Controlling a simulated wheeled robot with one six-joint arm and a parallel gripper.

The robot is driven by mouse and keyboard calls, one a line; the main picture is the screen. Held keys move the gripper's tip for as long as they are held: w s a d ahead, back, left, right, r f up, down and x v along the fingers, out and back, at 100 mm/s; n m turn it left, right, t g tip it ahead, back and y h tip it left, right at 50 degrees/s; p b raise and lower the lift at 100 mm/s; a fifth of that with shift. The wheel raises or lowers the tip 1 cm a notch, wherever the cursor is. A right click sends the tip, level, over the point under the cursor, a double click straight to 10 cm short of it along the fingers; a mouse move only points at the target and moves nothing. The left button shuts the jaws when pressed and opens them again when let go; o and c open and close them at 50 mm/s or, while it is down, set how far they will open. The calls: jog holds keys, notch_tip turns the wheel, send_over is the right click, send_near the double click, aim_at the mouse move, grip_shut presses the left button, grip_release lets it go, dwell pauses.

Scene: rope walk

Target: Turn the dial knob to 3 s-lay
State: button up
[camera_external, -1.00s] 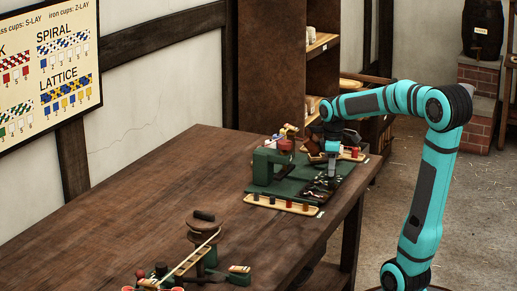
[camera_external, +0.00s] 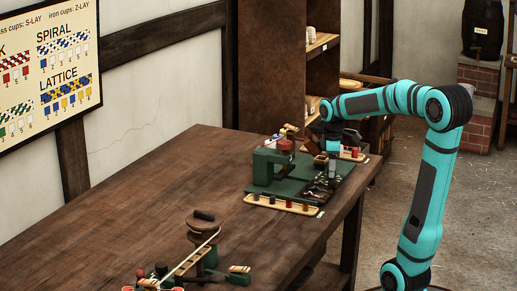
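The green machine (camera_external: 268,167) stands at the far end of the long wooden table. Its dark green base (camera_external: 292,187) extends right, with a dark panel (camera_external: 318,190) bearing small light and reddish marks. My gripper (camera_external: 332,180) points down at this panel from the arm's end. The dial knob cannot be made out; it is too small here or hidden by my gripper. The number 3 and the words s-lay cannot be read on the panel. My fingers are too small to show whether they are open, shut, or touching something.
A pale tray (camera_external: 283,205) with several dark and red spools lies along the machine's near edge. Another tray (camera_external: 353,156) with spools lies behind my gripper. A brown winder (camera_external: 207,222) stands nearer on the wooden table (camera_external: 130,200). The table's middle is clear.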

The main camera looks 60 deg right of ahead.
jog(key=shift+r, duration=0.1)
notch_tip(320, 180, up, 17)
jog(key=shift+a, duration=0.15)
dwell(0.5)
jog(key=shift+a+r, duration=0.1)
jog(key=w+a+r+m+t+h, duration=0.1)
jog(key=a+r+m+t+h, duration=0.15)
jog(key=a+t, duration=0.9)
jog(key=s+a+r+m+t+y, duration=0.1)
jog(key=s+a+r+t, duration=0.2)
jog(key=a, duration=0.3)
jog(key=s+a+r+t+y, duration=0.1)
jog(key=s+a+r+t, duration=0.2)
jog(key=a, duration=0.3)
jog(key=shift+s+a+m+y, duration=0.2)
jog(key=shift+a+m+y, duration=0.05)
jog(key=shift+m+y, duration=0.1)
dwell(0.6)
